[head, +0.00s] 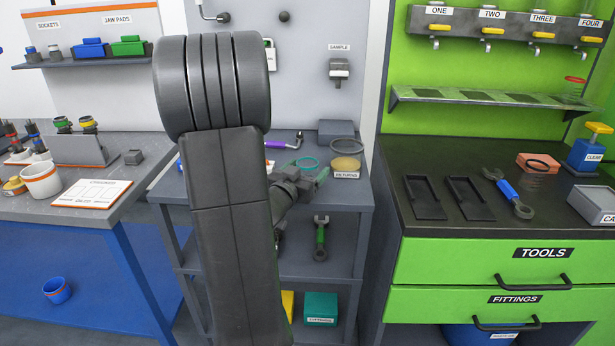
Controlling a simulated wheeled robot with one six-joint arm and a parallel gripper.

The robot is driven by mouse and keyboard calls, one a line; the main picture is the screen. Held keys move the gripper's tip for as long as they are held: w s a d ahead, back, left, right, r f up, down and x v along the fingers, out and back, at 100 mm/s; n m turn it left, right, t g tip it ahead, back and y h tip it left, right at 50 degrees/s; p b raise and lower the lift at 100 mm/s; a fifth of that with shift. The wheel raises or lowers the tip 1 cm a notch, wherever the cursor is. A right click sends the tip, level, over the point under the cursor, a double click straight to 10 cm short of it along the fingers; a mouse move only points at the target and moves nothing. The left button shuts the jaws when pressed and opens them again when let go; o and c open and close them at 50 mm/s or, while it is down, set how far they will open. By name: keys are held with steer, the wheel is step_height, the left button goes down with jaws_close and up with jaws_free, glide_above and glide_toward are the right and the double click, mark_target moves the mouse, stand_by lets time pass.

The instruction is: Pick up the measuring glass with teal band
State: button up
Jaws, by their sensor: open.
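A teal ring (307,162) shows on the top of the grey cart, just behind my gripper. It looks like the rim or band of the clear measuring glass; the glass walls can hardly be made out. My gripper (318,178) is open near the cart's front edge, below and in front of the teal ring in the picture. My own arm hides much of the cart's left side. I cannot tell whether the fingers are around the glass or short of it.
On the cart, a tan round dish (346,164), a purple-handled tool (283,144) and a grey box (337,131) stand close by. A red-banded glass (574,88) is on the right shelf. A green-handled wrench (321,238) is on the lower cart shelf.

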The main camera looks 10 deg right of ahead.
steer(key=shift+w+d, duration=0.15)
steer(key=c, duration=1.1)
